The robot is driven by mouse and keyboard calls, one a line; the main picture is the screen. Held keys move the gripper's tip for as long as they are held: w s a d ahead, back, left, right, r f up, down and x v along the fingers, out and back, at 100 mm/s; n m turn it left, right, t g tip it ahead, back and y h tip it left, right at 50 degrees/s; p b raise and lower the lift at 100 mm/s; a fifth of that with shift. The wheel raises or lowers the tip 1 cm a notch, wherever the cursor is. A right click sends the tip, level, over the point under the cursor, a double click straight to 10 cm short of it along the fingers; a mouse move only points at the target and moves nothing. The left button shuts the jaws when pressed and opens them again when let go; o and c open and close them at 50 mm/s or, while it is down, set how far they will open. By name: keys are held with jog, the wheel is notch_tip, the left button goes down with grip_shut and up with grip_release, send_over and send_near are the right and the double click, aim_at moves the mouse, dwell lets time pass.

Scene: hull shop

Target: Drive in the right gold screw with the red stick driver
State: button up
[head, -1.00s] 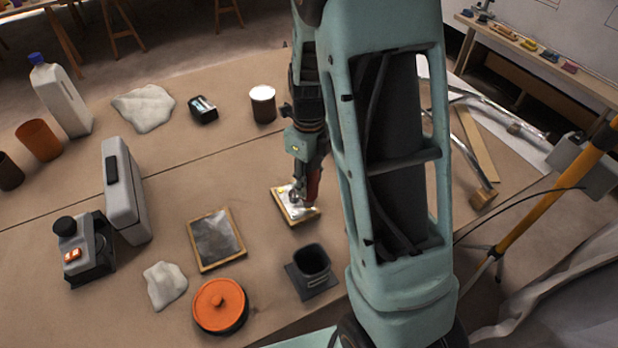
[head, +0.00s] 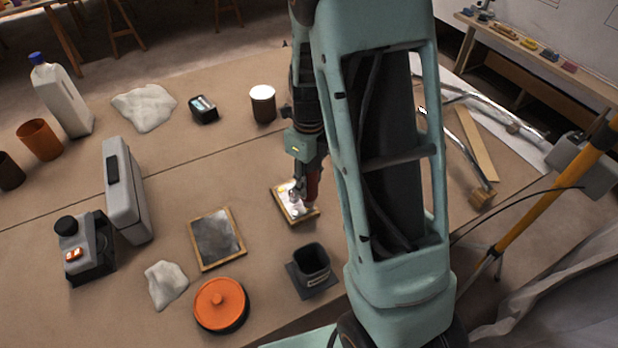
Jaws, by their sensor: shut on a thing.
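A small wood-edged plate (head: 284,197) with a bright top lies on the table near the middle. A small gold spot (head: 281,190) shows at its left side; I cannot make out a right gold screw, as my gripper and the driver cover that side. My gripper (head: 308,178) points down over the right part of the plate. It is shut on the red stick driver (head: 313,184), of which a short red length shows. The driver's tip is too small and hidden to tell whether it touches a screw.
A dark square cup on a base (head: 311,263) stands just in front of the plate. A framed grey panel (head: 216,239) and an orange-lidded pot (head: 221,305) lie to the left. A white-topped can (head: 263,103) stands behind. Bent metal tubes (head: 470,145) lie at right.

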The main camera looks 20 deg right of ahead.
jog(key=shift+r, duration=0.15)
notch_tip(320, 180, up, 6)
jog(key=p, duration=0.5)
dwell(0.4)
